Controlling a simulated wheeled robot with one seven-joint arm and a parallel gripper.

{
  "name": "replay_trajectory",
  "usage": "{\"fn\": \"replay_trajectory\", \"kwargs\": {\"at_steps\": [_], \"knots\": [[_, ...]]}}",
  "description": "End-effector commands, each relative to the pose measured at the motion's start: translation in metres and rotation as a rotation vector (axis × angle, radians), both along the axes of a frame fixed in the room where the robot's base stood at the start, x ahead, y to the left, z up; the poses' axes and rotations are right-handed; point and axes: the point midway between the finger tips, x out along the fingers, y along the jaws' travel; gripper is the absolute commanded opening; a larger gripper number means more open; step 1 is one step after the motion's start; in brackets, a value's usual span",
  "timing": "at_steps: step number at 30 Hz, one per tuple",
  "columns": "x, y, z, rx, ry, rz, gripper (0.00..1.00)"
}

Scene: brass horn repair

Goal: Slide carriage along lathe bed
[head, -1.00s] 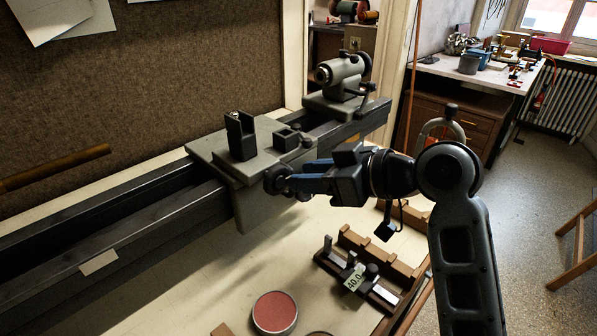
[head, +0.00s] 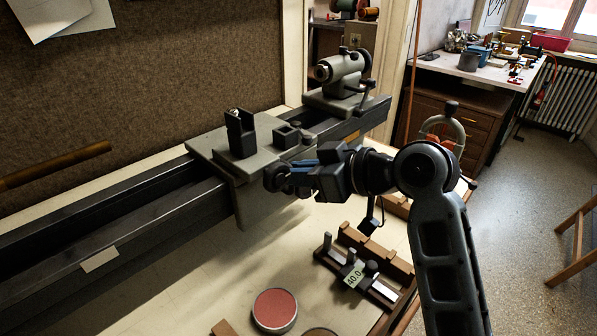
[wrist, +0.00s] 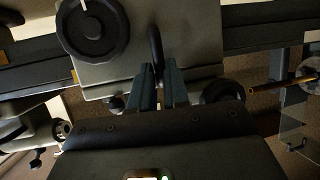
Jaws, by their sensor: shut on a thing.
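The grey carriage (head: 228,156) sits across the dark lathe bed (head: 125,213), near the bed's right part, with a black tool post on top. My gripper (head: 292,178) is at the carriage's front side. In the wrist view, the carriage (wrist: 185,25) carries a round black handwheel (wrist: 93,30) and a dark upright handle (wrist: 156,45). The blue fingers of my gripper (wrist: 160,85) are shut on the lower end of this handle. The exact contact is partly hidden between the fingers. The bed (wrist: 255,28) runs across the wrist view behind the carriage.
The tailstock (head: 343,75) stands on the bed to the right of the carriage. The bed left of the carriage looks clear. Below lie a wooden rack (head: 385,257), a gauge with a 40.0 label (head: 354,276) and a round red tin (head: 274,309).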

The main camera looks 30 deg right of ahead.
Motion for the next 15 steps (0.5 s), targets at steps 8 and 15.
{"fn": "replay_trajectory", "kwargs": {"at_steps": [8, 15], "knots": [[-0.0006, 0.0022, 0.0001, 0.0, 0.0, 0.006, 0.0], [0.0019, -0.0043, 0.0001, -0.001, 0.001, 0.004, 0.0]]}}
